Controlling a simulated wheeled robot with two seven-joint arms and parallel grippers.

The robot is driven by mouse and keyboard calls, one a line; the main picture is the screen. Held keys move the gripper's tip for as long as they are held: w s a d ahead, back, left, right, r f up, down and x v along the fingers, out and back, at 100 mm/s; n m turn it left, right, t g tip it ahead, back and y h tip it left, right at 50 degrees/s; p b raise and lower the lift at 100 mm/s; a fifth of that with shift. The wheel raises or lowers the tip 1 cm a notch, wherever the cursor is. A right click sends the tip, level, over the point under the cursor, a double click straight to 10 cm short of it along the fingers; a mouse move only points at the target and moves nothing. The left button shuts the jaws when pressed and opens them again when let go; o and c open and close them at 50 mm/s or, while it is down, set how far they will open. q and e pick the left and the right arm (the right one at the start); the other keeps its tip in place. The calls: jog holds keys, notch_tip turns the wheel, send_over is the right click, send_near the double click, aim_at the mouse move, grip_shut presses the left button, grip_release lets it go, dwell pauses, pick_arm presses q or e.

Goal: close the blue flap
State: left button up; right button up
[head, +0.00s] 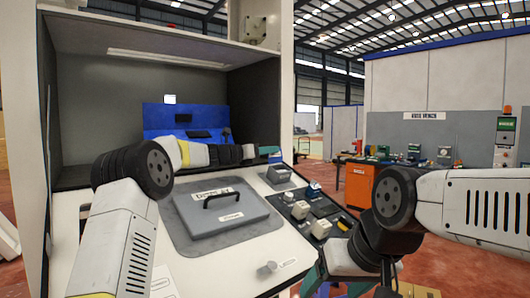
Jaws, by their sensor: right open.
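The blue flap (185,117) stands raised at the back of the open white-and-grey booth, with a small white square at its top edge. A blue body shows below it, partly hidden by my left arm. My left arm reaches in from the left and crosses in front of it. My left wrist (235,154) is just below and in front of the blue parts; I cannot make out its fingers or whether they touch. My right gripper (384,276) is low at the bottom right, beyond the counter's right edge, open and far from the flap; its fingers are hard to make out.
A grey lidded panel (222,212) with a black handle lies on the white counter (190,275). Several small devices (318,208) line the counter's right side. The booth's side walls and ceiling enclose the flap. An orange cabinet (360,185) stands farther right.

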pick_arm(q)
grip_shut()
jog(key=shift+s+r+m, duration=0.1)
jog(key=shift+s+m, duration=0.05)
jog(key=shift+m, duration=0.25)
dwell(0.5)
jog(key=shift+s+d+r+m, duration=0.1)
jog(key=shift+s+d+m, duration=0.25)
jog(key=shift+m, duration=0.55)
jog(key=shift+s+d+m, duration=0.25)
jog(key=shift+s+m, duration=0.15)
jog(key=shift+m, duration=0.65)
jog(key=shift+s+d+m, duration=0.25)
jog(key=shift+s+m, duration=0.1)
jog(key=shift+m, duration=0.7)
grip_release()
jog(key=shift+d, duration=0.1)
